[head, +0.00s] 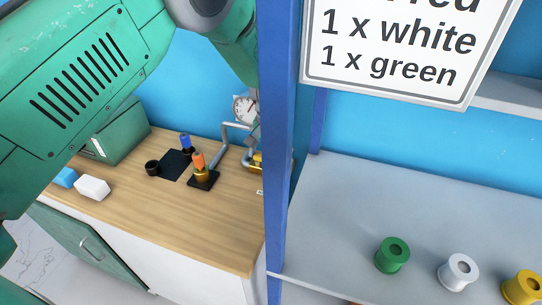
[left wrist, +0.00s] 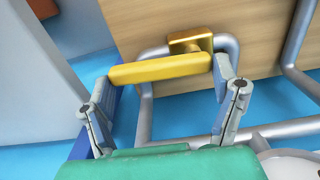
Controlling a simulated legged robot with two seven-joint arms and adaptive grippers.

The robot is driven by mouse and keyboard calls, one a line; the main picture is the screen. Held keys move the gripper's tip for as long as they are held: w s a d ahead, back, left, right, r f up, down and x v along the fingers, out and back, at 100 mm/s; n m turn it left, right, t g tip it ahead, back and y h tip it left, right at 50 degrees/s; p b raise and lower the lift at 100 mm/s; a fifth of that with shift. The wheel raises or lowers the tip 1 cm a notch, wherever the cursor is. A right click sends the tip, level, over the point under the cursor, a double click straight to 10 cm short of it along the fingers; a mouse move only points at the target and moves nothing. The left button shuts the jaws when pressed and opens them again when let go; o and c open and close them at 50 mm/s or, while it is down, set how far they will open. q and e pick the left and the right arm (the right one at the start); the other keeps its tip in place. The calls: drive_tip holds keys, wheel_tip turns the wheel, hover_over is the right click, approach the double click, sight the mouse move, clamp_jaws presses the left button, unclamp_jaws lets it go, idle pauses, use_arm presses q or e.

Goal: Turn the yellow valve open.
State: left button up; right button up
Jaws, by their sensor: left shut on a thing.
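The yellow valve shows in the left wrist view as a long yellow handle (left wrist: 160,69) with a gold-coloured body (left wrist: 190,40) behind it, on a grey pipe over the wooden top. My left gripper (left wrist: 164,75) is shut on the handle, with one finger at each end of the bar. In the head view only a small yellow part of the valve (head: 257,161) shows beside the blue post, which hides the rest and most of my left gripper. My right gripper is in neither view.
A blue post (head: 280,150) stands right of the valve. Grey pipes (head: 220,146) and a round gauge (head: 243,107) are close to it. The wooden counter (head: 170,220) holds an orange-topped piece (head: 199,163) and a white block (head: 92,188). Its front is clear.

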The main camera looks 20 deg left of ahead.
use_arm(q)
drive_tip(key=shift+s+f, duration=0.35)
drive_tip(key=o, duration=1.6)
drive_tip(key=shift+o, duration=0.2)
drive_tip(key=shift+w+r, duration=0.1)
drive_tip(key=shift+w+r, duration=0.1)
drive_tip(key=shift+r, duration=0.2)
wheel_tip(320, 180, up, 11)
drive_tip(key=shift+r, duration=0.15)
